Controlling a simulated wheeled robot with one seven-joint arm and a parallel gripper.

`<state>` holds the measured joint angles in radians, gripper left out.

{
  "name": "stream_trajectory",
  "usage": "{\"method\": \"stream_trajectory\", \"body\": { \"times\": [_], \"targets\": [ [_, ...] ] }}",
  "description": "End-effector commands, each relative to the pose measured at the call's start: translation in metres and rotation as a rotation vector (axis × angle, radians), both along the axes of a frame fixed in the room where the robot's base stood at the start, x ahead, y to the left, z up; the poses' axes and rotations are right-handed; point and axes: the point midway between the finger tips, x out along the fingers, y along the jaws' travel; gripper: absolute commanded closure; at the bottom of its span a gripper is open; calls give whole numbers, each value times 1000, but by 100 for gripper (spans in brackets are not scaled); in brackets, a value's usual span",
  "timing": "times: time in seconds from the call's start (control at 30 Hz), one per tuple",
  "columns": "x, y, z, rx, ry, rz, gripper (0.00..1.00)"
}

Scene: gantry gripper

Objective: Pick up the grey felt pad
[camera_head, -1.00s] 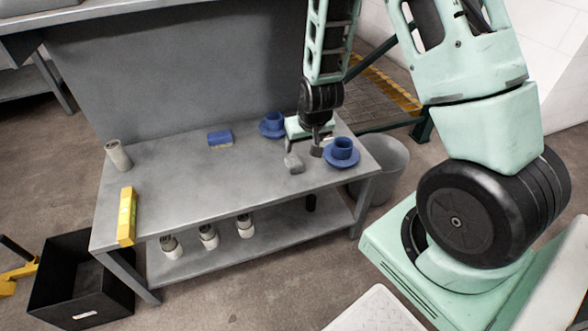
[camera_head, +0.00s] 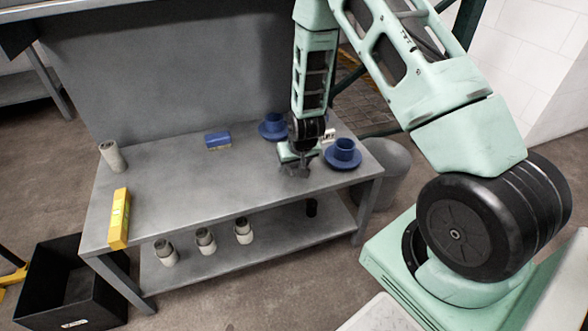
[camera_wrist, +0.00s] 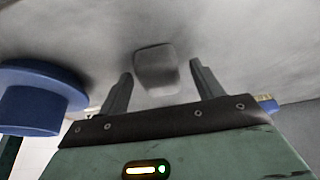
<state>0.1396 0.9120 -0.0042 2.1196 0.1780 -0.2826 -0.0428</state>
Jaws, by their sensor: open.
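The grey felt pad (camera_wrist: 156,72) is a small rounded grey block on the grey metal table (camera_head: 160,185). In the wrist view it lies between and just beyond my two open fingers. My gripper (camera_head: 297,170) points down at the table's right part in the head view, and it shows again in the wrist view (camera_wrist: 160,66). The fingers stand apart on either side of the pad with visible gaps. In the head view my gripper hides most or all of the pad.
A blue block (camera_head: 218,140), a pale cylinder (camera_head: 112,157) and a yellow level (camera_head: 119,218) lie farther left. The table's middle is clear.

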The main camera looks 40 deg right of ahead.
Motion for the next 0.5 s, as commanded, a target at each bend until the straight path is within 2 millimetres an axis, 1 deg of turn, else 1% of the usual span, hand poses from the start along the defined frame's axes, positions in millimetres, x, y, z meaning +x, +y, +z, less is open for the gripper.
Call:
{"method": "stream_trajectory", "body": {
  "times": [0.23,0.27,0.3,0.37,0.4,0.43,0.5],
  "targets": [
    [1,0,-2,0,-1,0,34],
    [1,0,-2,0,-1,0,36],
    [1,0,-2,0,-1,0,48],
    [1,0,-2,0,-1,-1,64],
    [1,0,-2,0,-1,0,75],
    [1,0,-2,0,-1,-1,82],
    [1,0,-2,0,-1,-1,82]
  ]
}}
